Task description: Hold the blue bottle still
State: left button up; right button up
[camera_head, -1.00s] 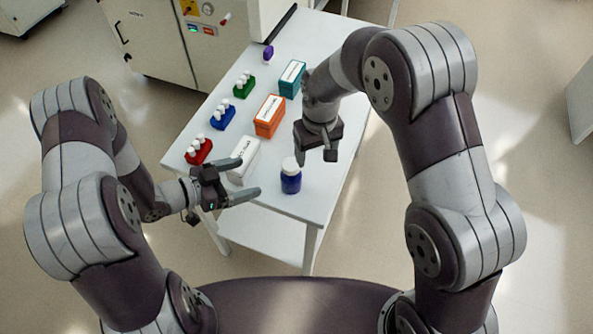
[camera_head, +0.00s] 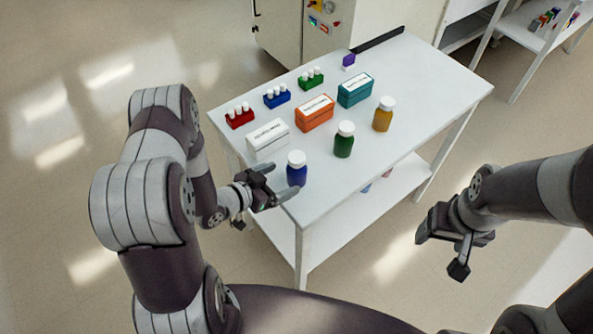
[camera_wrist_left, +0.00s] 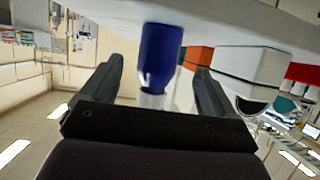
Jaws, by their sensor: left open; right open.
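The blue bottle (camera_head: 296,175) with a white cap stands upright at the near edge of the white table (camera_head: 389,165). My left gripper (camera_head: 280,180) is open, with its fingertips close at the bottle's left side. In the left wrist view, which is upside down, the blue bottle (camera_wrist_left: 160,58) shows between the two spread fingers of my left gripper (camera_wrist_left: 158,70). I cannot tell whether a finger touches it. My right gripper (camera_head: 441,252) is open and empty, off the table's right side over the floor.
A green bottle (camera_head: 343,146) and an amber bottle (camera_head: 382,120) stand to the right of the blue one. White (camera_head: 268,140), orange (camera_head: 314,115) and teal (camera_head: 355,92) boxes stand behind. Red (camera_head: 239,119), blue (camera_head: 277,98) and green (camera_head: 311,81) vial racks line the back. The table's right front is clear.

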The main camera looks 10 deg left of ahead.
aim_at(291, 174)
pick_arm(q)
jog(key=w+d+p, duration=0.1)
jog(key=w+d, duration=0.2)
jog(key=shift+w+d+f, duration=0.2)
jog(key=shift+w+f, duration=0.5)
jog(key=shift+w, duration=0.35)
jog(key=shift+s+d, duration=0.1)
jog(key=shift+c, duration=1.4)
jog(key=shift+r, duration=0.1)
jog(key=c, duration=0.8)
pick_arm(e)
jog(key=shift+s+d+r, duration=0.2)
jog(key=shift+d+r, duration=0.1)
jog(key=shift+r, duration=0.4)
pick_arm(q)
jog(key=shift+c, duration=0.2)
notch_tip(291, 174, up, 4)
jog(key=shift+r, duration=0.2)
jog(key=s+d+r, duration=0.6)
jog(key=s+d, duration=0.1)
jog(key=s, duration=0.2)
jog(key=shift+d+r+b, duration=0.15)
jog(key=shift+r+b, duration=0.15)
jog(key=shift+b, duration=0.1)
pick_arm(e)
jog(key=shift+f, duration=0.5)
